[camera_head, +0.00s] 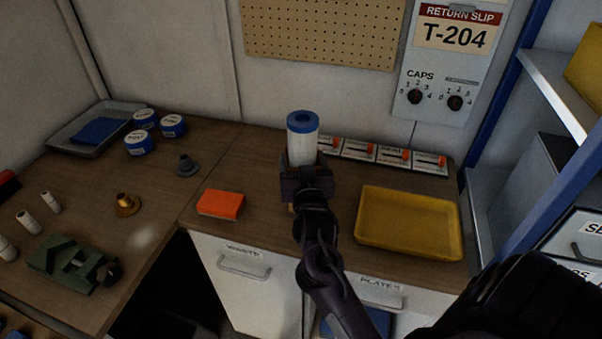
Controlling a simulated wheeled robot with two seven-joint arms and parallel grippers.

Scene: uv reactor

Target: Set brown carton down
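I cannot make out a whole brown carton in the head view. A small tan patch (291,208) shows at the lower left edge of my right gripper (305,172), but most of whatever it belongs to is hidden. The gripper is over the back of the wooden counter. A white cylinder with a blue top (302,145) stands upright directly at the fingers, its lower part hidden by them. I cannot tell whether the fingers grip it or are only in front of it. My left gripper is out of view.
A yellow tray (408,222) lies empty on the right, an orange block (221,204) on the left. White modules with orange switches (390,155) line the wall. The left counter holds blue-lidded tubs (140,143), a grey tray (75,140) and a green fixture (70,262). Shelving (558,92) stands right.

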